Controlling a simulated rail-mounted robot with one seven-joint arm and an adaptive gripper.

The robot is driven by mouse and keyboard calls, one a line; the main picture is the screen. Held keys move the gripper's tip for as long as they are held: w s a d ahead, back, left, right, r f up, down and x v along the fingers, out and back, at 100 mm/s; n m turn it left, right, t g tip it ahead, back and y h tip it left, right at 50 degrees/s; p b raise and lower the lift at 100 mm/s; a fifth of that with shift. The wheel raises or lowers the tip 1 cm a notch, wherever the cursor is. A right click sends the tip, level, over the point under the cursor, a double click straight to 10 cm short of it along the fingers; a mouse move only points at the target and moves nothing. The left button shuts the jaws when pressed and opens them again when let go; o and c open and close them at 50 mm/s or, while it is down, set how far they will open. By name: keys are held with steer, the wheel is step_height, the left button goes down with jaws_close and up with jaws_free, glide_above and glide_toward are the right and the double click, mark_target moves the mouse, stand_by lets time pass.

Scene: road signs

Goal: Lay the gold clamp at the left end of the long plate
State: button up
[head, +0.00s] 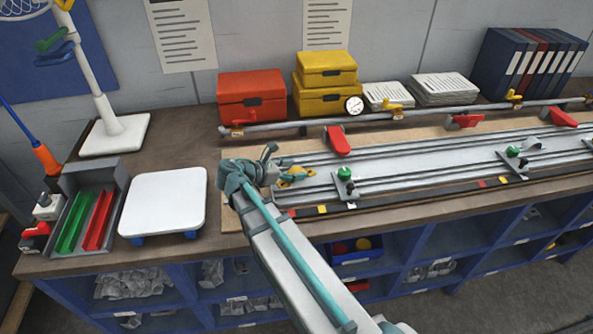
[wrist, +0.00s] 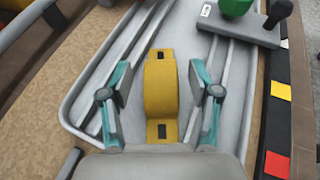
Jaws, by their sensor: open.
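The gold clamp (head: 295,175) is at the left end of the long grey plate (head: 410,166). In the wrist view the clamp (wrist: 160,92) is a yellow arched strap with a dark slot at each end, lying lengthwise over the plate (wrist: 172,30). My gripper (head: 272,165) is over the plate's left end. In the wrist view its teal fingers (wrist: 160,80) are spread, one on each side of the clamp, with a visible gap on both sides. Whether the clamp's underside touches the plate is hard to tell.
A green-knobbed holder (head: 344,183) stands on the plate to the right. Red clamps (head: 337,141) and a long rail (head: 290,127) are behind. A white tray (head: 165,203) stands left of the plate, beside a grey bin (head: 88,212) with green and red bars.

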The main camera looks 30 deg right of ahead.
steer(key=b+v, duration=0.1)
steer(key=v, duration=0.9)
steer(key=shift+a+r, duration=0.1)
steer(key=shift+a, duration=0.15)
